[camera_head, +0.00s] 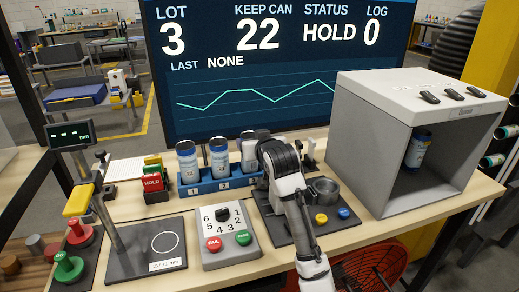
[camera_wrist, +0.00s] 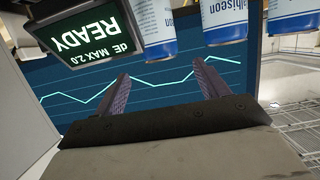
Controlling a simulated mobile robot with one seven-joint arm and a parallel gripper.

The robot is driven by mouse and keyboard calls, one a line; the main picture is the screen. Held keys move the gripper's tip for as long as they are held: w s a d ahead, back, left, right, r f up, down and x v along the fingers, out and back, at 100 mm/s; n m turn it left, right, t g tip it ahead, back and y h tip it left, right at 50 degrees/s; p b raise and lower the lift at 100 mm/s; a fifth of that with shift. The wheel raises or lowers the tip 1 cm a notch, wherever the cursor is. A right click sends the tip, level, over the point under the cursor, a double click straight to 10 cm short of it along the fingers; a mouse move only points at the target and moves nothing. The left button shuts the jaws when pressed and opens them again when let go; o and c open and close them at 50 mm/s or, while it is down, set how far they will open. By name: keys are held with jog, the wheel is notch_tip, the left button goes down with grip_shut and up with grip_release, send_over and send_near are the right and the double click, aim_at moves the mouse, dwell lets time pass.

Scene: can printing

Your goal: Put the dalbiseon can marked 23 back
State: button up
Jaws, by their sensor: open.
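Two white-and-blue cans, a left can (camera_head: 188,162) and a middle can (camera_head: 219,158), stand upright in a blue numbered rack (camera_head: 222,184). A third can (camera_head: 249,150) stands at the rack's right end, partly behind my arm. Another can (camera_head: 418,148) is inside the grey booth (camera_head: 362,150). I cannot read 23 on any can.
A large screen (camera_head: 270,70) reads lot 3, keep can 22, status HOLD, log 0. A READY display (camera_wrist: 85,30) shows in the wrist view.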

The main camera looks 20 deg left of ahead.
jog(key=b+v, duration=0.1)
jog(key=v, duration=0.4)
jog(key=shift+a, duration=0.1)
